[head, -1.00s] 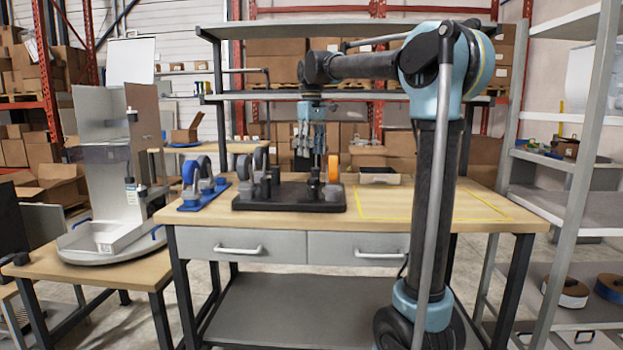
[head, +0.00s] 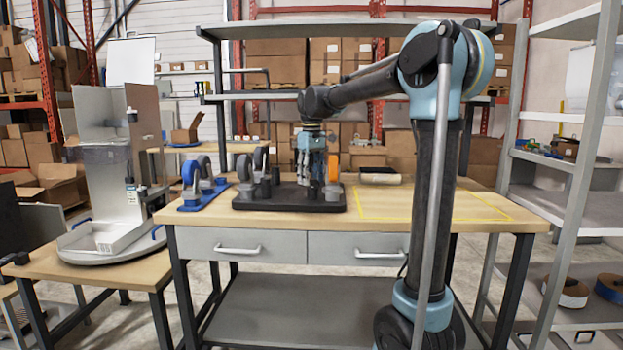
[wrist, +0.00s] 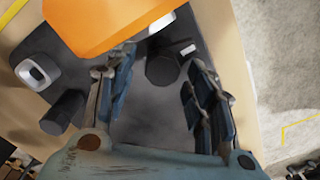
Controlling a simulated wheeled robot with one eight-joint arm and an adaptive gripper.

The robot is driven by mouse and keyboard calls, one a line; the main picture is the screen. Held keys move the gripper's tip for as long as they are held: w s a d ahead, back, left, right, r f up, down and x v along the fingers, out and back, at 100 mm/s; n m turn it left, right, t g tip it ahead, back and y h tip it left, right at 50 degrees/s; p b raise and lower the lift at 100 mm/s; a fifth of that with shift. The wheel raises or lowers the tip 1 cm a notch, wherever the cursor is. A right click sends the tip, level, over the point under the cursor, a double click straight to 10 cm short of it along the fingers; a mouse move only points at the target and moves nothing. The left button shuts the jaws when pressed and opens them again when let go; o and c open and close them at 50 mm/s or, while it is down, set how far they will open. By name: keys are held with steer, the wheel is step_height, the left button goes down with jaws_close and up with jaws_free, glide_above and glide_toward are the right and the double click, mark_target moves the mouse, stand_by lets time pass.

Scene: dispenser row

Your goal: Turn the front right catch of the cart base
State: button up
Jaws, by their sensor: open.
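My gripper (head: 313,180) points down over the plate's right part, open. It partly hides the front right catch in the head view. In the wrist view a black round knob (wrist: 161,71), seemingly that catch, appears between the two fingertips (wrist: 158,62). I cannot tell whether they touch it.
A blue caster holder (head: 203,200) stands left of the base. A yellow-outlined area (head: 430,206) on the right of the bench is clear. A shelf crosses above the bench. A dispenser (head: 110,170) stands at left.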

steer(key=c, duration=1.1)
steer(key=shift+o, duration=0.2)
steer(key=shift+m, duration=0.4)
steer(key=o, duration=1.1)
steer(key=shift+c, duration=0.2)
step_height(320, 180, up, 12)
steer(key=shift+w, duration=0.1)
